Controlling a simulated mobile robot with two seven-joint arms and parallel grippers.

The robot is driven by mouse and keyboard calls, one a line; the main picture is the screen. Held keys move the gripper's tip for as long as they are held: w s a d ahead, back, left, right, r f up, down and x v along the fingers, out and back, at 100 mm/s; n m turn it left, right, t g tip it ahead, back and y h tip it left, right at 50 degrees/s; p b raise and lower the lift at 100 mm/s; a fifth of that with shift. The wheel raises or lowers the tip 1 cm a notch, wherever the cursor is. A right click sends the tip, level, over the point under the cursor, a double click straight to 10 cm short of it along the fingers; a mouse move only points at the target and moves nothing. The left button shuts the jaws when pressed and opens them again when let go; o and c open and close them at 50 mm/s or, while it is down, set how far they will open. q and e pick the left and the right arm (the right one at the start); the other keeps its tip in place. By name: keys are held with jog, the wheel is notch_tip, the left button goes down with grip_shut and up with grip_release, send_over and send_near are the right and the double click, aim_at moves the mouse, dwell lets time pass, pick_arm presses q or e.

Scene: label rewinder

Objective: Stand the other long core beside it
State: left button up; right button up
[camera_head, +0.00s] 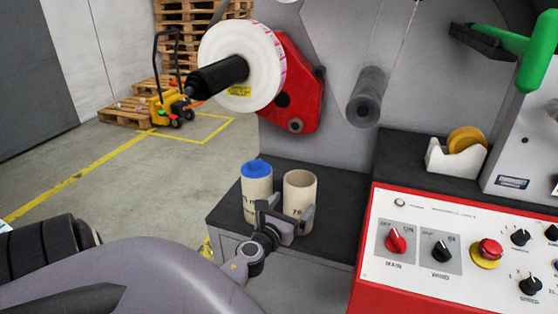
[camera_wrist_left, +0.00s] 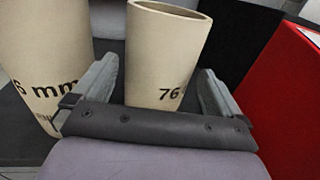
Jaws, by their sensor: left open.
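Two tan cardboard cores stand upright side by side on the dark shelf (camera_head: 336,222) of the machine. The left core (camera_head: 257,206) has something blue in its top. The right core (camera_head: 300,190) is open at the top and hollow. My left gripper (camera_head: 285,212) is open, with its fingers on either side of the lower part of the right core. In the left wrist view the right core (camera_wrist_left: 165,55) stands between the fingers, marked "76", with gaps at the sides. The left core (camera_wrist_left: 45,60) is just outside the left finger. My right gripper is out of view.
A red-framed control panel (camera_head: 425,262) borders the shelf on the right. A tape dispenser (camera_head: 455,158) stands behind it. Above are a white label roll (camera_head: 240,65) on a black spindle, a red bracket (camera_head: 293,85) and a grey roller (camera_head: 367,97). Open floor lies left.

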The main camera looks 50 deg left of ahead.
pick_arm(q)
jog(key=v, duration=0.7)
jog(key=s+d+f+n+g+h, duration=0.2)
jog(key=s+d+f+n, duration=0.2)
jog(key=d+n, duration=0.4)
jog(key=s+d+f+n+g+h, duration=0.2)
jog(key=d+f+n, duration=0.4)
jog(key=n, duration=0.5)
jog(key=s+d+f+n+g+h, duration=0.2)
jog(key=s+d+f+n+h, duration=0.2)
jog(key=d+n, duration=0.5)
jog(key=s+f+n, duration=0.1)
jog(key=s, duration=0.1)
jog(key=shift+s+d+f+n+g+b, duration=0.15)
jog(key=shift+s+d+n+g+b, duration=0.1)
jog(key=shift+d+n+g+b, duration=0.1)
notch_tip(320, 180, up, 4)
jog(key=p, duration=0.3)
jog(key=shift+f+p, duration=0.15)
jog(key=shift+p, duration=0.2)
